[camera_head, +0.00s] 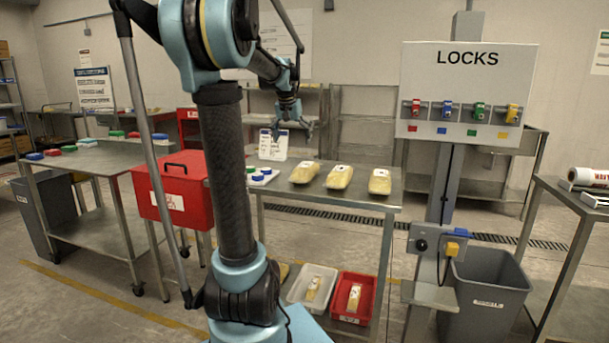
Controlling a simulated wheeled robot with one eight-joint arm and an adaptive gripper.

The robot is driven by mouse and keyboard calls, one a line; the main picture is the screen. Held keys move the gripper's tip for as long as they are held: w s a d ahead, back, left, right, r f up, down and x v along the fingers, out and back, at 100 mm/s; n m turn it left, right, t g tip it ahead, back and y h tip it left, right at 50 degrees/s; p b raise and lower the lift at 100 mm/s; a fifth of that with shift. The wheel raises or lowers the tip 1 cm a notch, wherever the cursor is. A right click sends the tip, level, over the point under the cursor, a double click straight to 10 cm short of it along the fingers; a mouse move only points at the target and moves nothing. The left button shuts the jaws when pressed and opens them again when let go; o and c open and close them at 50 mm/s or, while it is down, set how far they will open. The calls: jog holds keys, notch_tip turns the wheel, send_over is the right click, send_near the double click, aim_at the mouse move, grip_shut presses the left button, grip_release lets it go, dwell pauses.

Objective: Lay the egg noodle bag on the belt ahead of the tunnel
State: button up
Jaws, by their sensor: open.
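Three yellowish bags with white labels lie side by side on a steel table (340,200): a left bag (305,172), a middle bag (339,177) and a right bag (380,181). Their labels are too small to read, so I cannot tell which is the egg noodle bag. My gripper (292,128) is open and empty, with its fingers pointing down, in the air above the left part of this table. It appears apart from the bags. I cannot make out a belt or a tunnel in this view.
A red box (170,190) stands further left. White (312,287) and red (353,297) trays sit below the table. Right are the locks board (467,85), a grey bin (487,295) and another table (560,195).

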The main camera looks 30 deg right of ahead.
aim_at(305, 165)
jog(key=shift+m, duration=0.3)
jog(key=w+d+f, duration=0.1)
jog(key=d+f, duration=0.1)
jog(key=f, duration=0.1)
jog(key=w+d+f, duration=0.1)
jog(key=d+f, duration=0.1)
jog(key=f, duration=0.2)
jog(key=w+d+f, duration=0.1)
jog(key=d+f, duration=0.2)
jog(key=shift+w+f, duration=0.25)
jog(key=shift+f, duration=0.05)
jog(key=shift+s+x, duration=0.2)
jog(key=shift+x, duration=2.4)
jog(key=shift+d, duration=0.15)
jog(key=c, duration=1.7)
